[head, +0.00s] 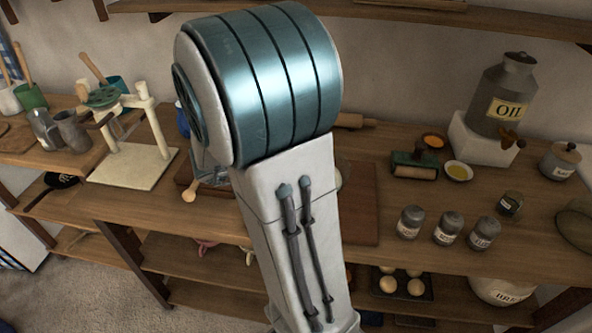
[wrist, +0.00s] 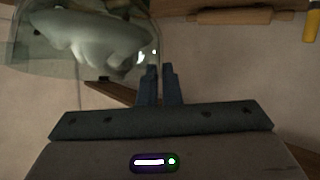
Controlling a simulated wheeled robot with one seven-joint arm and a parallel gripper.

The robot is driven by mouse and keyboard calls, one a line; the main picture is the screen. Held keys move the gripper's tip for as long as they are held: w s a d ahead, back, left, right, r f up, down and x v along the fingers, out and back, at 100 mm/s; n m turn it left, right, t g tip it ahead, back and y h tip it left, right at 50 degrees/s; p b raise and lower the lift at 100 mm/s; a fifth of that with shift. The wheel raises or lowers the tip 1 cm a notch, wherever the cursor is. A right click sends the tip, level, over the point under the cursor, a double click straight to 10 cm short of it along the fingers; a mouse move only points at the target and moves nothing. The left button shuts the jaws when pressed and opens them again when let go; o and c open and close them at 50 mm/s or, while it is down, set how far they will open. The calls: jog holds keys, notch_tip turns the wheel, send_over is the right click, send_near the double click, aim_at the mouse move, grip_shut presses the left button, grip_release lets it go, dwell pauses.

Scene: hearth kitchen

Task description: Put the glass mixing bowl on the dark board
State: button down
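The clear glass mixing bowl (wrist: 85,45) fills the upper left of the wrist view, with pale reflections in it. My gripper (wrist: 160,72) has its two dark fingers close together at the right end of the bowl's rim, with the glass wall between them. Whether the bowl touches anything below is hidden.
Three grey-lidded jars (head: 447,228) stand right of the board. A rolling pin (head: 355,121) lies behind; it also shows in the wrist view (wrist: 243,16).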

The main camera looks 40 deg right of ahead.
jog(key=w+d+f, duration=0.1)
jog(key=w+f, duration=0.2)
jog(key=w+d+f, duration=0.1)
jog(key=w+f, duration=0.2)
jog(key=f, duration=0.1)
jog(key=w+d+f, duration=0.2)
jog(key=w+f, duration=0.1)
jog(key=shift+w+f, duration=0.2)
jog(key=shift+w, duration=0.1)
jog(key=c, duration=1.6)
grip_release()
